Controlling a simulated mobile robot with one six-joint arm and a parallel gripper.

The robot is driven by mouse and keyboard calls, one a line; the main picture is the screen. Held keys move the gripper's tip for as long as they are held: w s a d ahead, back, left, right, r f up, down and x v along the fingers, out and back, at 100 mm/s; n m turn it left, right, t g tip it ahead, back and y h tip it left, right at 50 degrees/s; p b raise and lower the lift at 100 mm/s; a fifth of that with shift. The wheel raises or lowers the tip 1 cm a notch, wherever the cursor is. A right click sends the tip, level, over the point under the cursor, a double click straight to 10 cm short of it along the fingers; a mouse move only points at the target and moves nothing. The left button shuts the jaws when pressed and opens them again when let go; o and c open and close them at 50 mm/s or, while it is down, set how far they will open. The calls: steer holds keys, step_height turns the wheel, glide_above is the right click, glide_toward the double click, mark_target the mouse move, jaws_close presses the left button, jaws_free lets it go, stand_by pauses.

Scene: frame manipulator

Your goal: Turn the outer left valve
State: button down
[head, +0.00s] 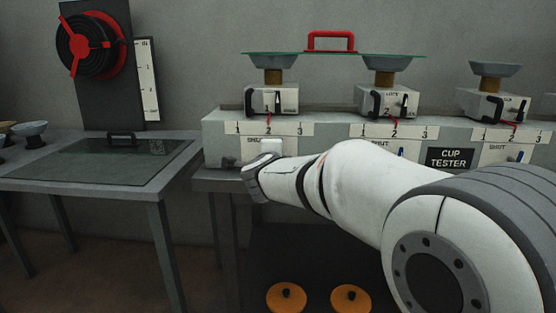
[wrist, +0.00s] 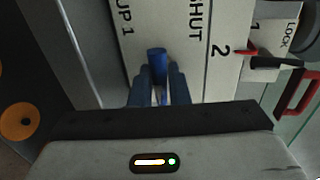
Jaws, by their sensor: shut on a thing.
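The outer left valve is a small blue handle (wrist: 157,62) on the white panel labelled CUP 1 and SHUT in the wrist view. My gripper (wrist: 158,82) has its two blue fingers on either side of the handle, shut on it. The handle's top sticks out past the fingertips; its lower part is hidden between them. In the head view my wrist covers this valve and the fingers, at the left end of the grey bench (head: 222,133). How far the handle is turned cannot be told.
Other blue valve handles show at the middle station (head: 401,147) and right station (head: 519,156). Grey boxes with cups stand on the bench, a glass plate (head: 335,54) with a red handle bridging two cups. A glass-topped table (head: 90,165) stands left.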

steer(key=shift+f, duration=0.15)
steer(key=c, duration=1.5)
jaws_free()
steer(key=shift+s, duration=0.1)
steer(key=s, duration=0.2)
steer(key=s+r+p, duration=0.1)
steer(key=s, duration=0.2)
steer(key=s+p, duration=0.1)
steer(key=s, duration=0.1)
steer(key=shift+s+a+r, duration=0.15)
steer(key=shift+s+r, duration=0.1)
steer(key=shift+r, duration=0.1)
